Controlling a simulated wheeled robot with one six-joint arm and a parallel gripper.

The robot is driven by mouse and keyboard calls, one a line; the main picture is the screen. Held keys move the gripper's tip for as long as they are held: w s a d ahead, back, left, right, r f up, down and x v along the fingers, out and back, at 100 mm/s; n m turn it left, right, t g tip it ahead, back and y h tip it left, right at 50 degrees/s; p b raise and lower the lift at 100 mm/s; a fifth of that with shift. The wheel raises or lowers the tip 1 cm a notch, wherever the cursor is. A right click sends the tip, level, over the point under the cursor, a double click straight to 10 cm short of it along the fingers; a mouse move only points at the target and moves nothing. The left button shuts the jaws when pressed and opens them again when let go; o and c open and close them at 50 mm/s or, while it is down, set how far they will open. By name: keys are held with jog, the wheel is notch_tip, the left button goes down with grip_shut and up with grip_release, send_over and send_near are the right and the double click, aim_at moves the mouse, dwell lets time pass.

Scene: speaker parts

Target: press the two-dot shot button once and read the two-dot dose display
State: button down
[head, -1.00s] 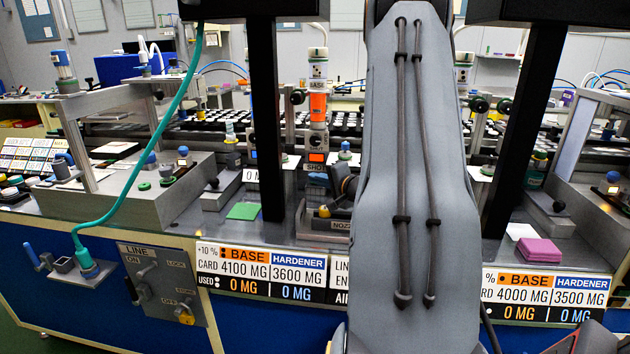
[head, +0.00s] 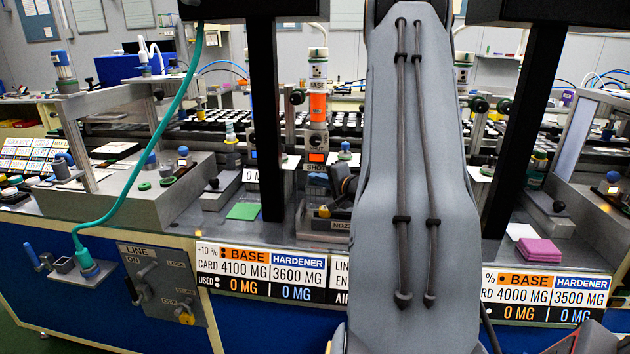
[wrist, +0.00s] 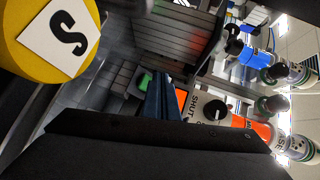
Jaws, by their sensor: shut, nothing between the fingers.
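An orange cartridge (head: 317,106) marked BASE stands upright in a column left of my arm. Below it are a dark knob and a lit orange square (head: 316,157) over a SHOT label. The wrist view shows the cartridge (wrist: 262,130), a SHUT knob (wrist: 214,110) and an orange panel (wrist: 182,99). Which shot button has two dots is too small to tell. A small white display (head: 251,175) reads "0 M", its rest hidden by a black post. My gripper (head: 343,181) is partly hidden by my arm, right of and below the SHOT label; its blue-grey fingers (wrist: 162,97) are together and empty.
The front board (head: 262,270) reads BASE 4100 MG and HARDENER 3600 MG, used 0 MG each. The right board (head: 545,297) reads 4000 and 3500 MG, also 0 MG each. A yellow cylinder marked S (wrist: 60,38) is close to the wrist camera. Black posts flank my arm.

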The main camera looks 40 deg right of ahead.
jog(key=shift+w, duration=0.1)
jog(key=shift+w+d+f, duration=0.15)
jog(key=shift+d+f, duration=0.05)
jog(key=shift+d, duration=0.05)
jog(key=shift+w+d+f, duration=0.25)
jog(key=shift+d+f, duration=0.05)
dwell(0.9)
jog(key=shift+p, duration=0.3)
jog(key=shift+s+a+r+p, duration=0.5)
jog(key=shift+a+r+p, duration=0.1)
jog(key=shift+p, duration=0.25)
jog(key=s+a+r+p, duration=0.2)
jog(key=a+p, duration=0.1)
jog(key=p, duration=0.1)
jog(key=shift+s+r, duration=0.3)
jog(key=shift+r, duration=0.1)
dwell(0.7)
